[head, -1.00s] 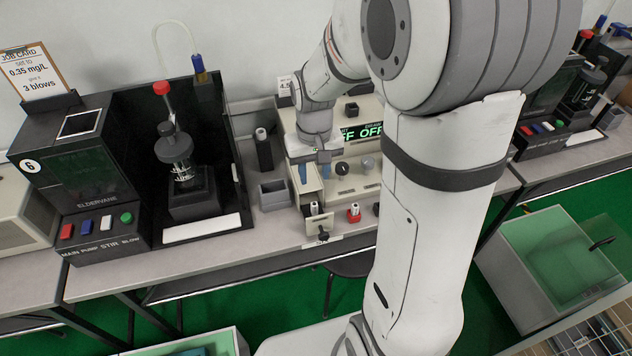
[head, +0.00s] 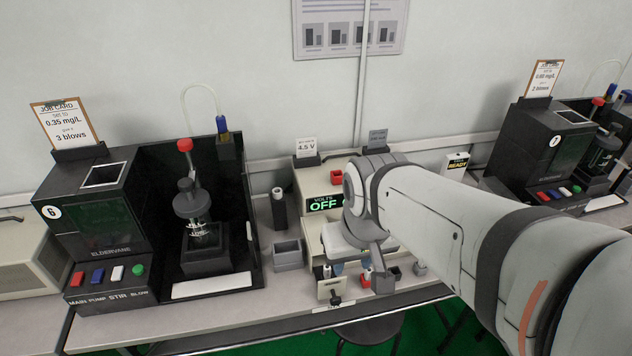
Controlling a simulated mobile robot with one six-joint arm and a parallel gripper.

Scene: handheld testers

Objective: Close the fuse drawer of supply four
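The supply (head: 318,177) is a cream bench unit in the middle of the head view, with a green "VOLTS OFF" display (head: 325,203) and a "4.5 V" card on top. What looks like its fuse drawer (head: 330,291) juts out low at the front, with a small dark knob (head: 335,298) and a dark, white-topped fuse-like piece (head: 327,271) at it. My gripper (head: 352,267) is in front of the supply, just above and to the right of the drawer. Its bluish fingertips look apart and empty. My arm hides much of the supply's right side. The supply's number is not readable.
Tester 6 (head: 87,225) stands left, with a clear stirrer stand (head: 195,220) beside it. A grey open box (head: 288,252) and dark holder (head: 279,208) sit left of the supply. Red and dark sockets lie right of the drawer.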

